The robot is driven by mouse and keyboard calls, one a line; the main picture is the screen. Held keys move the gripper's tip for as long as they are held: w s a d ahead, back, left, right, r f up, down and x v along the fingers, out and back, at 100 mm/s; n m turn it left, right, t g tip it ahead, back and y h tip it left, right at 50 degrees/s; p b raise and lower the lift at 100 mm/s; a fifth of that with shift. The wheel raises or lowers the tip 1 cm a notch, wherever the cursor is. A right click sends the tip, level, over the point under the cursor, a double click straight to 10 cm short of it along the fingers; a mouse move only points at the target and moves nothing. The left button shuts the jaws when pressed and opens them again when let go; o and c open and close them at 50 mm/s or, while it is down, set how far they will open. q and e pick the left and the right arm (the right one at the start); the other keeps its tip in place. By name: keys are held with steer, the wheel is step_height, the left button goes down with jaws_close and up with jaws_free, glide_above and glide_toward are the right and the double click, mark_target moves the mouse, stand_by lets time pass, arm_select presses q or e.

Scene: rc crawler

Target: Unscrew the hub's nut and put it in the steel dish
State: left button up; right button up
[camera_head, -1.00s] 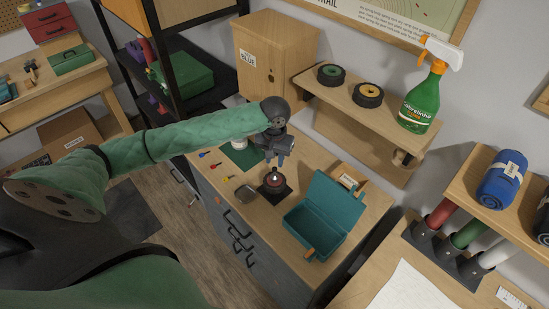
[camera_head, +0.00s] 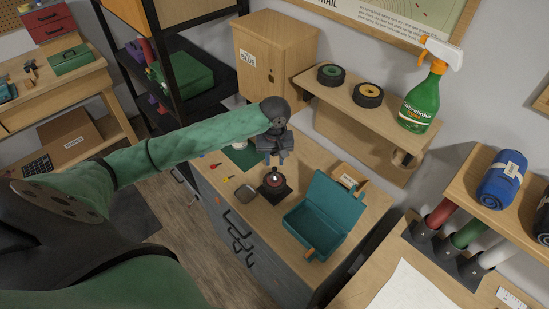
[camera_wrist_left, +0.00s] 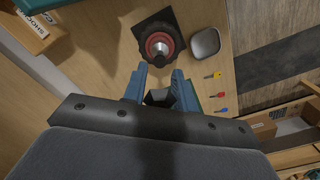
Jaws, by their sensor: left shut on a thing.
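The hub (camera_head: 273,182) is a dark red and black round piece on a black square base on the bench. The wrist view shows the hub (camera_wrist_left: 162,55) with a bare silver post in its middle. My left gripper (camera_head: 270,162) hangs just above the hub, apart from it. In the wrist view its blue fingers (camera_wrist_left: 161,75) are shut on a small dark piece, the nut (camera_wrist_left: 161,97), mostly hidden between them. The steel dish (camera_head: 246,193) is a grey rounded square beside the hub; it also shows in the wrist view (camera_wrist_left: 205,42). My right gripper is not in view.
An open teal box (camera_head: 322,215) stands right of the hub. Small red, blue and yellow-handled tools (camera_head: 228,178) lie left of it. A shelf with two wheels (camera_head: 369,95) and a spray bottle (camera_head: 421,100) hangs behind. Bare bench lies around the dish.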

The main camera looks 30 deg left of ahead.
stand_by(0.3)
arm_select(q)
steer(key=shift+n, duration=1.5)
steer(key=shift+n, duration=1.4)
steer(key=shift+n, duration=1.3)
steer(key=shift+n, duration=1.3)
